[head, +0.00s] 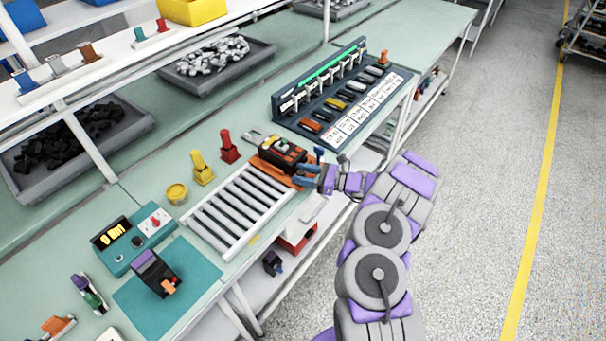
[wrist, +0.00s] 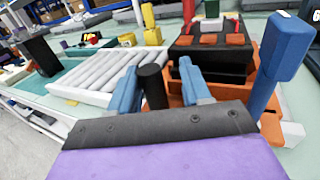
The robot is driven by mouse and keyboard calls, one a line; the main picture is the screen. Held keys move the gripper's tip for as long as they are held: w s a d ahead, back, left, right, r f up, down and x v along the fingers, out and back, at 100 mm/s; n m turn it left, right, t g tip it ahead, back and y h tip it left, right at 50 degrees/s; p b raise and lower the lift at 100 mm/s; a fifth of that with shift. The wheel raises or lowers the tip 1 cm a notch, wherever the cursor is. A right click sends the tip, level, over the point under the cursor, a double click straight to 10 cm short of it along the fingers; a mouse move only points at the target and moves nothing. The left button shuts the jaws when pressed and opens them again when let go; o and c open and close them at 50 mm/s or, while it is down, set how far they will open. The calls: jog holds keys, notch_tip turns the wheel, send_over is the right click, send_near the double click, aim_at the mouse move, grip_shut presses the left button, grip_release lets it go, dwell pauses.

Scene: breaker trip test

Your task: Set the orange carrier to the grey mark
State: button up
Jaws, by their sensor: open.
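The orange carrier (head: 262,165) sits at the far end of the roller track (head: 238,211), with a black breaker (head: 284,150) with orange parts on it. In the wrist view the carrier (wrist: 271,128) is partly hidden behind my gripper. My gripper (head: 308,176) is at the carrier's near right side. In the wrist view its two blue fingers (wrist: 160,88) stand apart, with a black upright post (wrist: 152,84) between them. I cannot tell whether the fingers touch the post. I cannot make out the grey mark.
A blue post (wrist: 285,62) stands close right of my gripper. Red (head: 229,147) and yellow (head: 201,167) stands line the track's far side. A dark rack (head: 345,100) with several breakers lies beyond the carrier. A teal mat (head: 190,300) with another breaker is at the near end.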

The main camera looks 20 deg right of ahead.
jog(key=p+v, duration=0.2)
jog(key=v, duration=1.5)
jog(key=shift+d, duration=0.25)
jog(key=shift+f, duration=0.1)
